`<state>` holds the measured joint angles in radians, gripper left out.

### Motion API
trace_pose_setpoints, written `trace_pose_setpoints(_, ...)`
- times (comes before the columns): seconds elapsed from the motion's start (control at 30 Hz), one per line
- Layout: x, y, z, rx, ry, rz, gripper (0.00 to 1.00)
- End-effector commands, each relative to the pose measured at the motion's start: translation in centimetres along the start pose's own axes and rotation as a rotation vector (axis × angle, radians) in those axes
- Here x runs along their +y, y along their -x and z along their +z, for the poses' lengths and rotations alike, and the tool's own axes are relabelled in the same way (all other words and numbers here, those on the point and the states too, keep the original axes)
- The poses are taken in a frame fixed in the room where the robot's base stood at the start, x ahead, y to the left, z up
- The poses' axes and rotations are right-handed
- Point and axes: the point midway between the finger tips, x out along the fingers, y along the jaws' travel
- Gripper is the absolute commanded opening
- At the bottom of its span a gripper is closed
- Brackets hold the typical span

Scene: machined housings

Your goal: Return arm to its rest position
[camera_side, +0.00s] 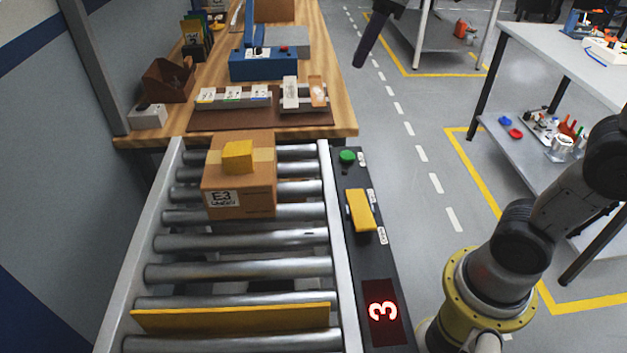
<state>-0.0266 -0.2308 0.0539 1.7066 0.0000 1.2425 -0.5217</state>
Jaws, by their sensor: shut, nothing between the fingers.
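My gripper (361,62) shows as a dark, narrow shape hanging in from the top edge, right of the wooden bench. Its fingers are together, with nothing seen between them. It is in the air in front of the grey floor, apart from the carton and the rollers. My arm's yellow-ringed base stands at the lower right, and its dark links leave the picture at the right edge. The cardboard carton (238,189), labelled E3, sits on the roller conveyor (235,241) near its far end. A yellow block (237,157) lies on top of the carton.
A yellow bar (230,317) crosses the near rollers. The control panel (352,255) has a green button (347,157), a yellow paddle (360,210) and a red "3" display (382,311). A wooden bench (325,112) stands behind; a grey table (560,50) is right. The aisle between is clear.

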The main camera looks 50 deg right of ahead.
Motion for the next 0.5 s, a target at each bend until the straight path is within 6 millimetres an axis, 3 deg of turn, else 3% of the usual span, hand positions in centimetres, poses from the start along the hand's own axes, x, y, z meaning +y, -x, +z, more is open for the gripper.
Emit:
trace_pose_setpoints(0.1,-2.4,0.9,4.7,0.046,-0.087,0.029,0.00)
trace_pose_setpoints(0.2,-4.5,0.4,8.6,0.078,-0.170,0.045,0.00)
trace_pose_setpoints(0.4,-8.0,-3.0,14.9,0.116,-0.347,0.056,0.00)
trace_pose_setpoints(0.5,-9.1,-5.0,16.8,0.108,-0.423,0.048,0.00)
